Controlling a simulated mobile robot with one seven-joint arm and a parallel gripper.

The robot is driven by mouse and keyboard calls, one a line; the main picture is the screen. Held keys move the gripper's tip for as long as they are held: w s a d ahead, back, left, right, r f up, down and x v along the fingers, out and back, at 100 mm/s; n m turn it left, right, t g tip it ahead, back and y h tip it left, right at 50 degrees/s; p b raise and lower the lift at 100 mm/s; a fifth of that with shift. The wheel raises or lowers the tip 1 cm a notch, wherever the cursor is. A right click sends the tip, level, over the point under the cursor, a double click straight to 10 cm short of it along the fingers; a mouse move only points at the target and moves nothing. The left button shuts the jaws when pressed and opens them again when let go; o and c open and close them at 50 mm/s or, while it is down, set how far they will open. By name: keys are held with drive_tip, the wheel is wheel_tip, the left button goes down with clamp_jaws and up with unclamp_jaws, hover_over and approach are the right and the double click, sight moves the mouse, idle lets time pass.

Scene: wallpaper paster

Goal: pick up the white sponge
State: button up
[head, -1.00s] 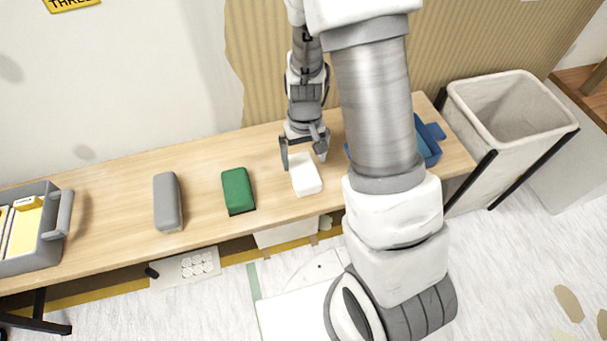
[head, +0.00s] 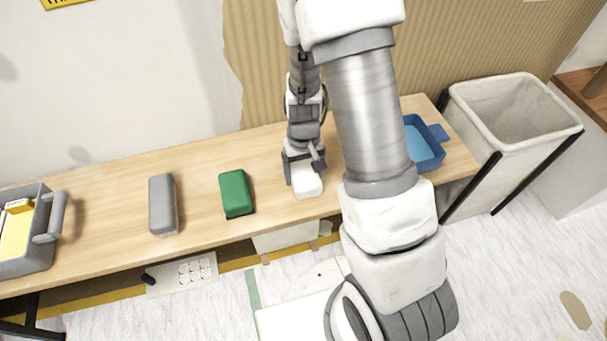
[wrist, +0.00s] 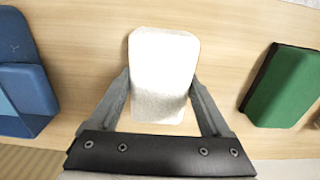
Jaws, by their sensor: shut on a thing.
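The white sponge (head: 307,181) lies on the wooden table, near its front edge in the head view. In the wrist view the sponge (wrist: 162,75) is between the two fingers, which touch its sides. My gripper (head: 305,171) is shut on the sponge from above; in the wrist view the gripper (wrist: 164,100) reaches in from the bottom. The sponge seems to be at table height; whether it is clear of the surface I cannot tell. The gripper hides its rear part in the head view.
A green block (head: 236,193) and a grey block (head: 163,204) lie to the left on the table (head: 110,231). A grey bin with yellow items (head: 27,257) stands at the far left. A blue tray (head: 424,143) is at the right, partly behind my arm. A whitish bin (head: 511,128) stands beyond.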

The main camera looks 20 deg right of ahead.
sight(304, 170)
drive_tip(key=shift+c, duration=0.2)
drive_tip(key=shift+r+p, duration=0.35)
drive_tip(key=shift+r, duration=0.2)
wheel_tip(304, 170, up, 4)
drive_tip(key=shift+d+f+p, duration=0.1)
drive_tip(key=shift+p, duration=0.9)
drive_tip(key=s+d+r+p, duration=0.2)
drive_tip(key=d+r, duration=0.4)
drive_tip(key=d, duration=0.5)
drive_tip(key=shift+d, duration=0.15)
drive_tip(key=shift+s+r, duration=0.1)
drive_tip(key=o, duration=0.7)
drive_tip(key=shift+c, duration=0.2)
drive_tip(key=c, duration=0.5)
